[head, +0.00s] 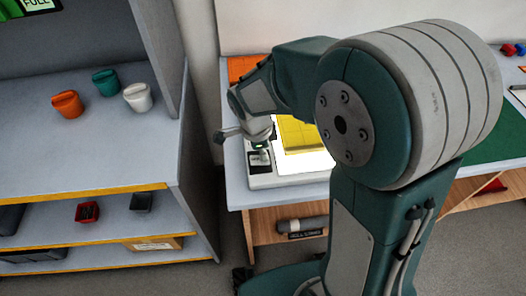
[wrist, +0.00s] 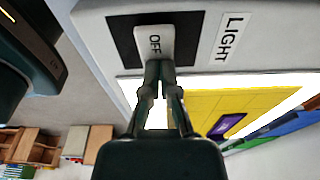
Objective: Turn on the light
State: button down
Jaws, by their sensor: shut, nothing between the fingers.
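The light switch (wrist: 155,43) is a pale rocker marked OFF, set in a black plate (wrist: 190,36) beside a LIGHT label (wrist: 229,38) in the wrist view. My gripper (wrist: 158,66) is shut and empty, its fingertips at the lower edge of the rocker. I cannot tell whether they touch it. In the head view the switch housing (head: 258,182) is the pale front left part of a light box on the table, under my wrist. The panel (head: 318,162) beside it looks bright white.
A yellow block-like piece (head: 296,133) lies on the bright panel; it also shows in the wrist view (wrist: 205,102). A shelf unit at left holds orange (head: 67,104), teal (head: 106,82) and white (head: 138,97) cups. A green mat (head: 500,148) lies at right.

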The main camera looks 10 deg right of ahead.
jog(key=shift+a, duration=0.15)
jog(key=shift+a+r, duration=0.15)
jog(key=shift+a, duration=0.65)
jog(key=shift+d, duration=0.1)
